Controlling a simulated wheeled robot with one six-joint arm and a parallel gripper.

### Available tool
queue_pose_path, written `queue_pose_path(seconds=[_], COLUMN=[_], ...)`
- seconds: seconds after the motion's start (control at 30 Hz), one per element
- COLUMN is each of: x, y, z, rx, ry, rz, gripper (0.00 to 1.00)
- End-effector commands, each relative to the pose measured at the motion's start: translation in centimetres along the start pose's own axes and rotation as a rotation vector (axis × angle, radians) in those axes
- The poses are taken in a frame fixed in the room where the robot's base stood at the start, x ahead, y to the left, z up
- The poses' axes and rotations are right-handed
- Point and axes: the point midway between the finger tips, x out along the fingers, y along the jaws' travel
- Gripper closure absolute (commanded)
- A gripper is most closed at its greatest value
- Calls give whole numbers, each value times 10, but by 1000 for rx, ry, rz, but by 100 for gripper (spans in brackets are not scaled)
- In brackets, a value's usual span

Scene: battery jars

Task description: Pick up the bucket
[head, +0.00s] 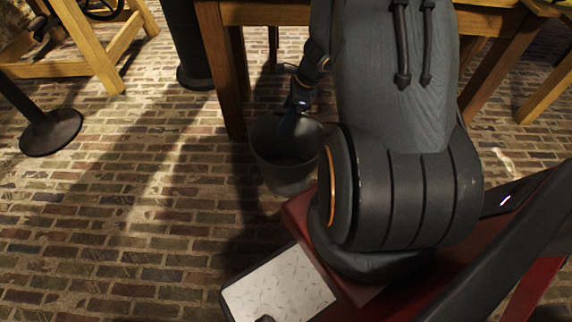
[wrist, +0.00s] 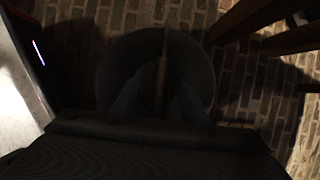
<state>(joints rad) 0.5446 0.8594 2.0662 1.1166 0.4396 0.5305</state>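The bucket (head: 284,176) is a dark grey pail standing upright on the brick floor, left of my arm in the head view. My gripper (head: 292,112) points down into the bucket's mouth near its far rim. In the dark wrist view the bucket (wrist: 108,72) is round and below my gripper (wrist: 160,98). The two bluish fingers look apart, with a thin brownish strip running between them, perhaps the bucket's handle. Contact cannot be made out. My arm hides part of the bucket's right side.
A wooden table (head: 270,14) stands behind the bucket, one leg (head: 222,75) close to its left. A dark post (head: 190,45) with a round base is further left. Another post base (head: 52,132) stands at the far left. The brick floor (head: 130,210) at left is clear.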

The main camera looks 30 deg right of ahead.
Motion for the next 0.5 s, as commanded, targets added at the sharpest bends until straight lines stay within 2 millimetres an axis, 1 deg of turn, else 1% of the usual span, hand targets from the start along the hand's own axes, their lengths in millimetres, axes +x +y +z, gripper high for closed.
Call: queue_pose_path(seconds=[0.03,0.1,0.37,0.4,0.47,0.5], x=[8,13,14,14,14,14], y=[0,0,0,0,0,0], z=[0,0,0,0,0,0], rx=[-2,-1,-1,-1,-1,-1], ry=[0,0,0,0,0,0], rz=[0,0,-1,-1,-1,-1], gripper=[60,60,60,64,74,81])
